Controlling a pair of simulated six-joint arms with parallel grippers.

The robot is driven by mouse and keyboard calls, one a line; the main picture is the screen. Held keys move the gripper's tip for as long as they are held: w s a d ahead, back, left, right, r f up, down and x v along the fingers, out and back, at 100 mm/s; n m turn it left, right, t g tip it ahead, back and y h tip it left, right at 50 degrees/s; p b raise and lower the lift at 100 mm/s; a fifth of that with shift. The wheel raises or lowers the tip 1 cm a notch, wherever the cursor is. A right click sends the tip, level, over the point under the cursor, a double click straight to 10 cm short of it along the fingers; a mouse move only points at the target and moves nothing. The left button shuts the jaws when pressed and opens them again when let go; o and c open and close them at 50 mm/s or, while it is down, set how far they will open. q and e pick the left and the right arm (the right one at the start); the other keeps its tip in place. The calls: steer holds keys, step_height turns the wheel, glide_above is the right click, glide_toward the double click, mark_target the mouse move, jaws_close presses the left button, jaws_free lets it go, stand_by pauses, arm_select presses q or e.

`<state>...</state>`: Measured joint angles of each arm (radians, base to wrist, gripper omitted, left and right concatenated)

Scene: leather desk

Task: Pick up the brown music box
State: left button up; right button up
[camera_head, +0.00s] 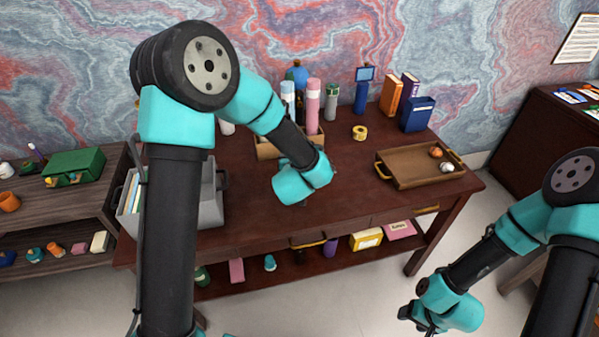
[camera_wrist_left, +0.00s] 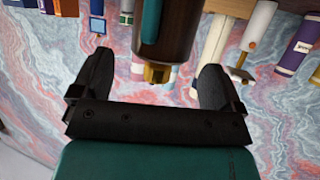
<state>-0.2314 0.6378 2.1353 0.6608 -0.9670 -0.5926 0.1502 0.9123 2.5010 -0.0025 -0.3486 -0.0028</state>
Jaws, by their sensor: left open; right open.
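In the left wrist view a brown object (camera_wrist_left: 181,32) with a teal strip and a gold end piece stands between the fingers of my left gripper (camera_wrist_left: 155,64). It may be the brown music box; its full shape is cut off by the frame's top edge. The fingers are spread, with a gap on either side of it. In the head view my left wrist hangs over the middle of the desk and hides the fingers and whatever is under them. My right gripper (camera_head: 420,320) is open and empty, low at the front right, away from the desk.
The desk's front middle is clear.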

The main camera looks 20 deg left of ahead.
arm_select(q)
steer(key=shift+x, duration=2.35)
steer(key=shift+c, duration=0.3)
steer(key=c, duration=1.4)
steer(key=shift+c, duration=0.2)
steer(key=shift+r, duration=0.5)
step_height(320, 180, up, 3)
steer(key=shift+f, duration=0.15)
steer(key=s+d, duration=0.2)
steer(key=s, duration=0.5)
steer(key=s+d+r, duration=0.1)
steer(key=s+d, duration=0.1)
steer(key=s, duration=0.6)
steer(key=shift+s+d, duration=0.2)
steer(key=shift+d, duration=0.2)
steer(key=shift+r, duration=0.1)
